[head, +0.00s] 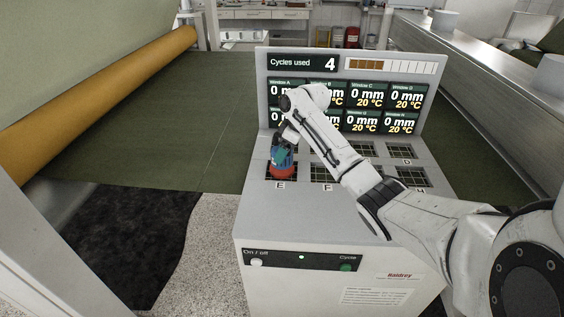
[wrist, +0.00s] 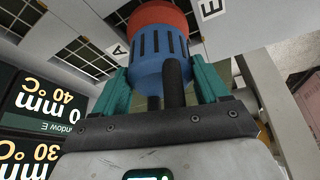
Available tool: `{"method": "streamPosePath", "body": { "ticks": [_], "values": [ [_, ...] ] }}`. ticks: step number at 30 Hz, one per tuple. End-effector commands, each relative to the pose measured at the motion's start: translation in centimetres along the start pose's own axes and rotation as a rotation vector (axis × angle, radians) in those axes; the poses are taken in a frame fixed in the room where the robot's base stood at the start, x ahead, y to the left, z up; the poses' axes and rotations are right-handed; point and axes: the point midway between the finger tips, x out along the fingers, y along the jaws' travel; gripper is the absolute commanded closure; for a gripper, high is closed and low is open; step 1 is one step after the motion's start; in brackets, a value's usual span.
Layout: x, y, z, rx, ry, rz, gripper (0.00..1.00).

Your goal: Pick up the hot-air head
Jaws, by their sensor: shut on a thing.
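The hot-air head (head: 280,171), blue with a red end, is upright over the grating marked E on the machine's sloped top. Whether its red end touches the grating I cannot tell. In the wrist view the hot-air head (wrist: 157,45) shows its slotted blue body and red collar. My gripper (head: 283,155) comes down on it from above. The teal fingers of my gripper (wrist: 162,80) are shut on the blue body, one on each side.
The grey machine (head: 300,217) carries several gratings and an upright display panel (head: 345,64) behind them. An orange roller (head: 110,80) lies at left, a metal rail (head: 470,70) at right.

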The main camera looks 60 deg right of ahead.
Motion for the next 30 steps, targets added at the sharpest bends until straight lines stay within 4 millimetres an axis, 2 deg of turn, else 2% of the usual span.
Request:
{"method": "streamPosePath", "body": {
  "ticks": [1, 6, 20, 26, 30],
  "values": [
    [0.0, 0.0, 0.0, 0.0, 0.0, 0.0, 0.84],
    [0.0, 0.0, 0.0, 0.0, 0.0, 0.0, 1.0],
    [-0.6, 0.1, -0.4, -0.002, 0.005, 0.005, 1.0],
    [-2.7, 0.2, -1.3, -0.005, 0.008, 0.007, 1.0],
    [-5.0, -0.9, -1.2, -0.003, 0.008, 0.005, 1.0]
  ]
}}
